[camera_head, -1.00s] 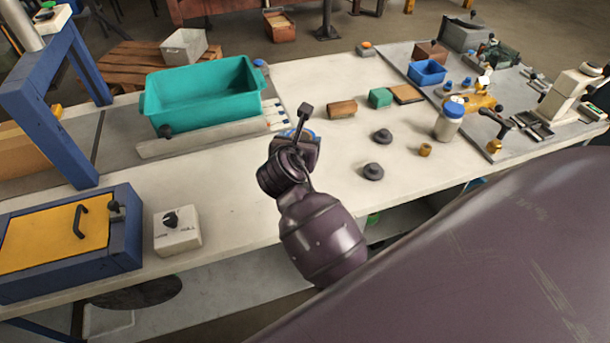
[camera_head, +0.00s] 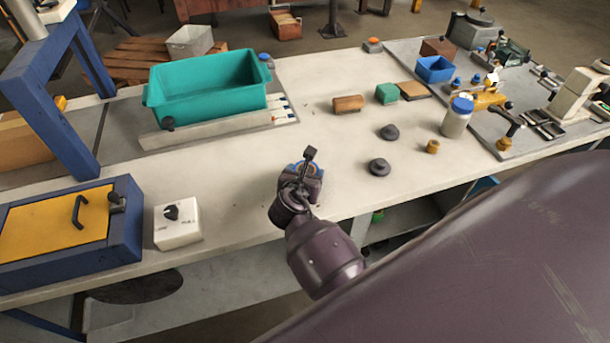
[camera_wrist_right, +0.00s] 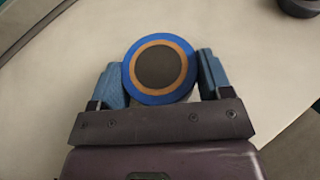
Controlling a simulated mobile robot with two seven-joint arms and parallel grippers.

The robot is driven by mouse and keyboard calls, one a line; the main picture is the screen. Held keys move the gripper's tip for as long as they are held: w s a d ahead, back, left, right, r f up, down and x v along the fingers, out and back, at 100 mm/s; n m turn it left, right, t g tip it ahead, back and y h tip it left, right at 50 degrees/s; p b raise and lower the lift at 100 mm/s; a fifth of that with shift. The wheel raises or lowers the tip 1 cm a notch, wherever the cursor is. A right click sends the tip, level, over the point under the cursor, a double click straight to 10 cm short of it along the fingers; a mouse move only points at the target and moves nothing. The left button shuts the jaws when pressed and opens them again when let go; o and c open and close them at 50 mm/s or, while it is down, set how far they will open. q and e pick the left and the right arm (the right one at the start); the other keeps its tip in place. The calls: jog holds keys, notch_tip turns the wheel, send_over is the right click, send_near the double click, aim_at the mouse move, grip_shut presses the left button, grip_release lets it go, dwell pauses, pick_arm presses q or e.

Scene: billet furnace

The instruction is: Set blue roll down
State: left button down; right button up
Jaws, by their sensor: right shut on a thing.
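The blue roll (camera_wrist_right: 160,69), a round blue ring with a tan band and a dark centre, is between the two blue fingers of my right gripper (camera_wrist_right: 160,80) in the right wrist view. The fingers touch it on both sides. In the head view my right gripper (camera_head: 306,172) is over the white bench near its front edge, and only a bit of the blue roll (camera_head: 293,168) shows past the wrist. I cannot tell whether the roll touches the bench. My left gripper is in neither view.
A teal bin (camera_head: 205,95) stands behind to the left. A white switch box (camera_head: 177,224) is to the left. Two dark knobbed discs (camera_head: 379,167) and a small brass piece (camera_head: 432,146) lie to the right. The bench (camera_head: 245,190) around the gripper is clear.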

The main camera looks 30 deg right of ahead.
jog(key=shift+f, duration=0.1)
jog(key=o, duration=1)
